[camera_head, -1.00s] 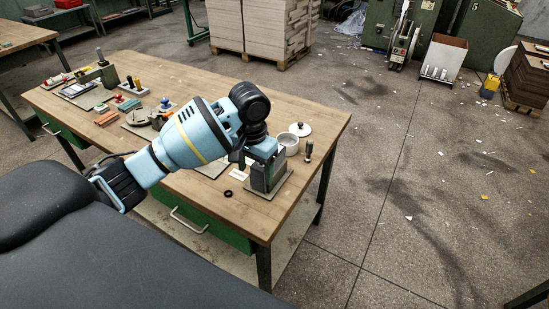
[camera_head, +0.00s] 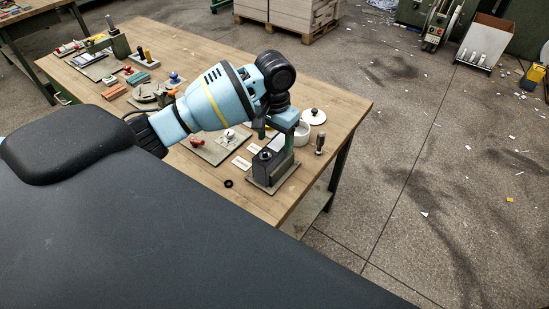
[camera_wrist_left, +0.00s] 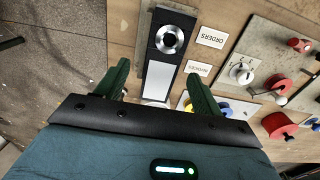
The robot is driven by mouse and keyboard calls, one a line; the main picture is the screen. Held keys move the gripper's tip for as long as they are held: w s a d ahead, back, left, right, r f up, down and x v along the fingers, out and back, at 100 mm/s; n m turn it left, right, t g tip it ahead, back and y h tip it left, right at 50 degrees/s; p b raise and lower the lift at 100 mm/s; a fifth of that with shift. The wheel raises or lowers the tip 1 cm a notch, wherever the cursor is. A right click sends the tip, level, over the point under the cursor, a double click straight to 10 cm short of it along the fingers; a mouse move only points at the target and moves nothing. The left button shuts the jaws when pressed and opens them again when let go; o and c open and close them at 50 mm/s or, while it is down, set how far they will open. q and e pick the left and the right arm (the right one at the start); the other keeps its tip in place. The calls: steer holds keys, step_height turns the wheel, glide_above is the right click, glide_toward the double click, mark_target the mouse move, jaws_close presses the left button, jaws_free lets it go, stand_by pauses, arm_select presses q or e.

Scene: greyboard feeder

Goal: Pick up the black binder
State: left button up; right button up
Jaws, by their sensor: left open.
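The black binder (camera_head: 264,166) stands upright on a small grey plate near the right end of the wooden table. In the left wrist view the binder (camera_wrist_left: 154,48) shows its dark face with a silver ring and a white label. My left gripper (camera_head: 276,132) is over the binder, pointing down. In the left wrist view the left gripper (camera_wrist_left: 158,68) is open, with one green finger on each side of the binder's outline. I cannot tell how far the fingertips are above it. My right gripper is not in view.
Cards reading ORDERS (camera_wrist_left: 212,37) and INVOICES (camera_wrist_left: 199,68) lie beside the binder. A board with red and white knobs (camera_head: 215,146) is close by. A white pot (camera_head: 301,133), its lid (camera_head: 314,116) and a black ring (camera_head: 228,183) are nearby. Several tools fill the table's far left.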

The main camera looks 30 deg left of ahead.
mark_target(274, 147)
arm_select(q)
steer(key=shift+a+f, duration=0.15)
steer(key=shift+f, duration=2.35)
steer(key=c, duration=1.2)
